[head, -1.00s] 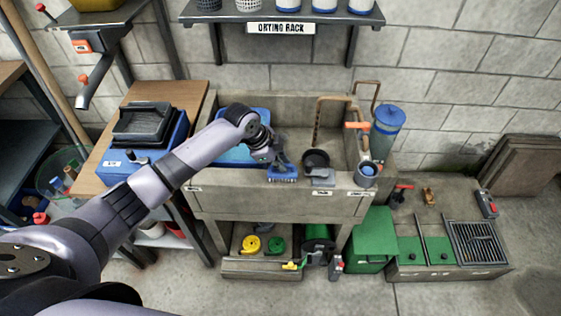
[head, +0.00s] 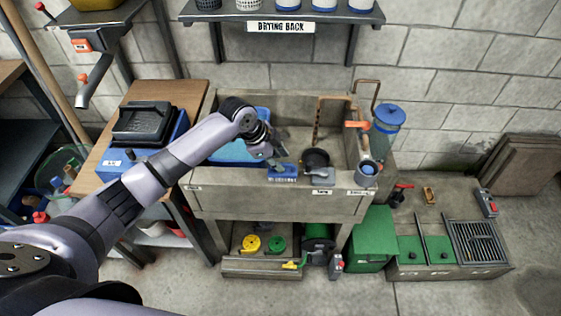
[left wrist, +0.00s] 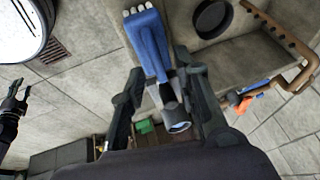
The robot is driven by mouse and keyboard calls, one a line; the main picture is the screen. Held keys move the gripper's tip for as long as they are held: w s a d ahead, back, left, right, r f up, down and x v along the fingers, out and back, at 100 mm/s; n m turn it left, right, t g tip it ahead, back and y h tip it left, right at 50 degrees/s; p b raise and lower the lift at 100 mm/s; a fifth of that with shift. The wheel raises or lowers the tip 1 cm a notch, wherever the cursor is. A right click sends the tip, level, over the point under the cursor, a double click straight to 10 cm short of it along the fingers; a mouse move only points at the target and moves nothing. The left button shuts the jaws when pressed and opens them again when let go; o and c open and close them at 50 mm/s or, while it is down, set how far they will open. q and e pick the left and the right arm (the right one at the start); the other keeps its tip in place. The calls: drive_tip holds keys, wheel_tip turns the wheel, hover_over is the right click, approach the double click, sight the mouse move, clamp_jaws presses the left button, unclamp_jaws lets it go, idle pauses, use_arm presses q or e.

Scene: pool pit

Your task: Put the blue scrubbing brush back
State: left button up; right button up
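The blue scrubbing brush (head: 283,172) is at the front rim of the stone sink (head: 235,203), left of a dark round cup or pan. In the left wrist view the brush (left wrist: 148,45) has a blue body with pale bristles at the far end. My left gripper (head: 272,160) has its fingers on both sides of the handle, which runs back between them (left wrist: 160,72); they look closed on it. Whether the brush touches the rim is hard to tell. My right gripper (left wrist: 20,92) shows small at the left edge of the left wrist view, fingers apart and empty.
A dark round pan (head: 316,158), a grey block (head: 321,176) and a grey cup (head: 367,173) stand along the sink's rim. A blue-lidded canister (head: 388,125) stands behind. A blue bin (head: 240,150) sits left in the sink. A drying rack shelf (head: 285,17) hangs above.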

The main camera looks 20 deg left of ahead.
use_arm(q)
drive_tip(key=b+v, duration=0.1)
drive_tip(key=v, duration=0.9)
drive_tip(key=shift+r, duration=0.15)
drive_tip(key=shift+s, duration=0.15)
idle(1.0)
